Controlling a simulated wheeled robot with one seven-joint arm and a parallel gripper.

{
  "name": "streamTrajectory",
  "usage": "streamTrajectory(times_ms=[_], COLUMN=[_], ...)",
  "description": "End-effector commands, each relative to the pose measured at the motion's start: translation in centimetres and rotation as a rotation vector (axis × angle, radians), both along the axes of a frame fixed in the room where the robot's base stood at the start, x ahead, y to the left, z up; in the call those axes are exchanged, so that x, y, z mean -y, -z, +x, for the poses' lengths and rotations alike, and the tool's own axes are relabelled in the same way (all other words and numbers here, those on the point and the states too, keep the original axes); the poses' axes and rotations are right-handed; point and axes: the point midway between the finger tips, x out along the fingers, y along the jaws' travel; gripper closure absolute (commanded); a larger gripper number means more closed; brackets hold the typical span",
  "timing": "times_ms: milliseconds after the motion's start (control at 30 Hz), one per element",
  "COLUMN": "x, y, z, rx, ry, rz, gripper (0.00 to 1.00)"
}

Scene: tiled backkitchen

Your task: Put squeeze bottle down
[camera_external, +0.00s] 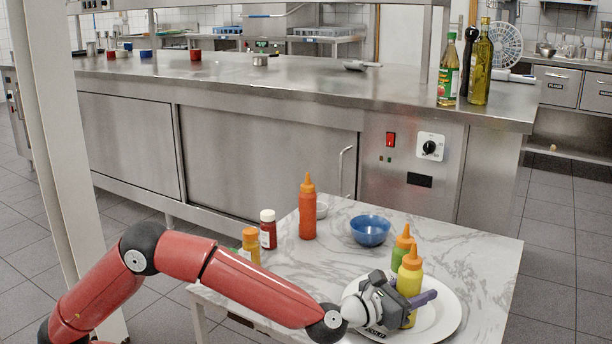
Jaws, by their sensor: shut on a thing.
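A yellow squeeze bottle (411,274) with an orange nozzle stands upright over the white plate (447,330) at the table's right front. My gripper (418,299) reaches in from the left, low over the plate, and is shut on this yellow bottle. The bottle's lower part is partly hidden by the gripper, and I cannot tell whether its base touches the plate. A green squeeze bottle (399,254) with an orange nozzle stands just behind it, partly hidden. A red squeeze bottle (307,214) stands upright farther back on the marble table.
A blue bowl (370,231) sits behind the plate. A steel counter stands behind.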

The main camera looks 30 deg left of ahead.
Motion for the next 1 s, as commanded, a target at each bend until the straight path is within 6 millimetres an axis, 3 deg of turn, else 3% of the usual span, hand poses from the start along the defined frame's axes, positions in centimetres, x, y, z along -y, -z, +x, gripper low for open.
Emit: streamTrajectory(times_ms=[100,133,200,567,1000], x=[0.0,0.0,0.0,0.0,-4.6], y=[0.3,0.3,0.2,-0.2,0.0], z=[0.0,0.0,0.0,-0.1,-7.6], rx=[0.002,0.001,0.000,0.000,0.001], ry=[0.000,0.000,0.000,0.001,0.002], rz=[-0.001,-0.001,0.000,0.000,0.001], gripper=[0.84,0.53,0.46,0.46,0.46])
